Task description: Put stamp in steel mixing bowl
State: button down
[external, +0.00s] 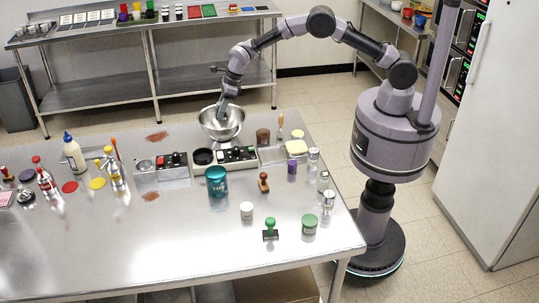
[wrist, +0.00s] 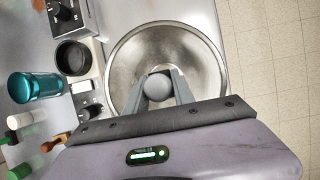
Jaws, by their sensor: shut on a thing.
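The steel mixing bowl (external: 238,128) stands at the table's far edge; in the wrist view its round rim (wrist: 216,60) lies below my gripper. My gripper (wrist: 158,95) is shut on the stamp, whose round grey knob (wrist: 158,86) shows between the fingers. In the external view my gripper (external: 225,103) points down at the bowl's mouth, with the fingertips partly hidden by the rim. I cannot tell whether the stamp touches the bowl's bottom.
A teal canister (external: 216,182), a brown-handled stamp (external: 263,182) and a green-handled stamp (external: 270,231) stand nearer. The table's front left is clear.

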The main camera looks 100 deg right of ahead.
aim_at(220, 103)
jog(key=shift+f, duration=0.4)
jog(key=c, duration=1)
grip_release()
notch_tip(220, 103, up, 7)
jog(key=p, duration=0.4)
jog(key=shift+r+p, duration=0.15)
jog(key=shift+p, duration=0.2)
